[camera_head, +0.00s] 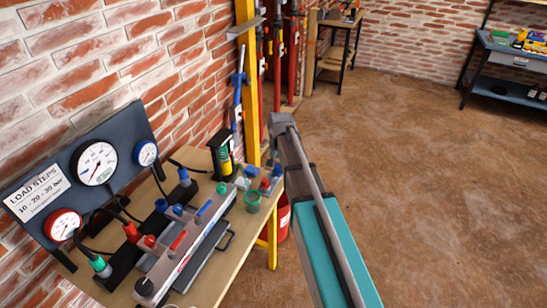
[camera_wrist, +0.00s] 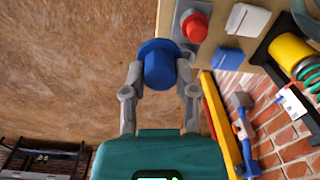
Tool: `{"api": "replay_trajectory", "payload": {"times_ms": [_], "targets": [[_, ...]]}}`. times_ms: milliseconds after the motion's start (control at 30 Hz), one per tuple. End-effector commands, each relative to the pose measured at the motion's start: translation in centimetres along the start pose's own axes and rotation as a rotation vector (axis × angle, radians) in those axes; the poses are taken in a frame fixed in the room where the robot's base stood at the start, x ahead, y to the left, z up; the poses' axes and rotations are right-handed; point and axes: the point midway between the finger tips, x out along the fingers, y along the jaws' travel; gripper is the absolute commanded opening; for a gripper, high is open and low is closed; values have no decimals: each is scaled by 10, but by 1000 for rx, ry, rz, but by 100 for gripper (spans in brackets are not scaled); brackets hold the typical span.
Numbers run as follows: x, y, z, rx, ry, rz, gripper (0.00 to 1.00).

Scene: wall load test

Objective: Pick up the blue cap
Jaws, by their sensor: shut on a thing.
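The blue cap (camera_wrist: 158,64), round with a wider rim, sits between the fingertips of my gripper (camera_wrist: 160,76) in the wrist view. The fingers are closed on its two sides. Beside it, a red cap (camera_wrist: 195,27) stands on a grey base at the table's edge. In the wrist view the blue cap overlaps the edge of that base; I cannot tell whether it touches it.
The wooden table (camera_head: 228,272) carries a gauge board (camera_head: 115,190), a grey manifold with coloured levers (camera_head: 190,240), a green cup (camera_head: 252,200) and a yellow-and-black device (camera_head: 223,155). A yellow post (camera_head: 247,80) rises behind. The floor (camera_head: 430,170) on the right is clear.

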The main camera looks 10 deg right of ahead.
Motion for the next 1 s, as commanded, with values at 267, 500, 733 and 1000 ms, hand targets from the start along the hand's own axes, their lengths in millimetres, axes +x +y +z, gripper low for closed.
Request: {"api": "replay_trajectory", "payload": {"times_ms": [267, 500, 733, 1000], "targets": [[-18, 18, 32, 0, 0, 0, 9], [-20, 22, 39, 0, 0, 0, 9], [-20, 22, 39, 0, 0, 0, 9], [-20, 22, 39, 0, 0, 0, 9]]}}
